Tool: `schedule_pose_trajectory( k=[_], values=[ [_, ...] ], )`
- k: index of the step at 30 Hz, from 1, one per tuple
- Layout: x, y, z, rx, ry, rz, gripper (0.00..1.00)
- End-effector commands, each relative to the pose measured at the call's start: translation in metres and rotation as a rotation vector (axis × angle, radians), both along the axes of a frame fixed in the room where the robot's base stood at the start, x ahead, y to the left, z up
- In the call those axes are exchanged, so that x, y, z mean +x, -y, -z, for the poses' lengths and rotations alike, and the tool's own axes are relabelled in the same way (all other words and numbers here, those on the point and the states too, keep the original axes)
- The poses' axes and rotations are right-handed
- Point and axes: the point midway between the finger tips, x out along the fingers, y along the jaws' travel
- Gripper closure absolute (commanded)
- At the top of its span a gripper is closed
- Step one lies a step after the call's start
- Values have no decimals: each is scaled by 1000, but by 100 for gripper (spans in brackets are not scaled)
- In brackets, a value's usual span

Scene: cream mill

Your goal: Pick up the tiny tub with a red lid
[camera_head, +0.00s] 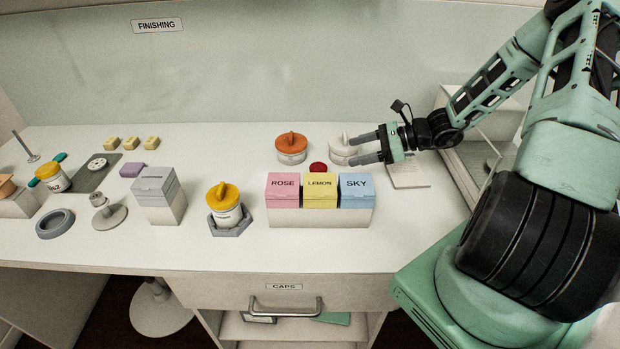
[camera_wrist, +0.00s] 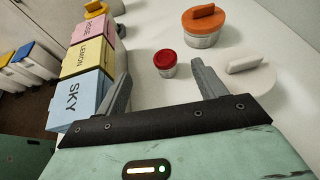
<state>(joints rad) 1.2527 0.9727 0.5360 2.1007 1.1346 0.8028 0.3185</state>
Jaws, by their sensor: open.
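The tiny tub with a red lid (camera_wrist: 165,63) stands upright on the table in the wrist view, ahead of my gripper and between the lines of its two fingers. In the head view only its red lid (camera_head: 318,168) shows, behind the box rack. My gripper (camera_head: 366,147) is open and empty, to the right of the tub in the head view. In the wrist view its fingertips (camera_wrist: 160,70) are apart, with the tub a little beyond them and not touched.
Rose, lemon and sky boxes (camera_head: 320,190) stand close in front of the tub. An orange-lidded jar (camera_head: 291,149) is behind it to the left. A white-lidded jar (camera_head: 342,152) sits beside my gripper's fingers. A yellow-lidded jar (camera_head: 224,205) stands left of the boxes.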

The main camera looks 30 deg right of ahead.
Motion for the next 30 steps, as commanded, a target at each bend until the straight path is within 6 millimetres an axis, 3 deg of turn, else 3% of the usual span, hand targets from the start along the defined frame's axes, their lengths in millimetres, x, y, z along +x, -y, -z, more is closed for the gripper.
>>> schedule_pose_trajectory(
  k=[1,7,18,30],
  values=[
    [0,2,14,4,1,8,30],
    [2,3,25,10,-1,19,30],
    [36,-37,44,10,0,16,30],
    [57,-61,61,10,-2,16,30]
  ],
)
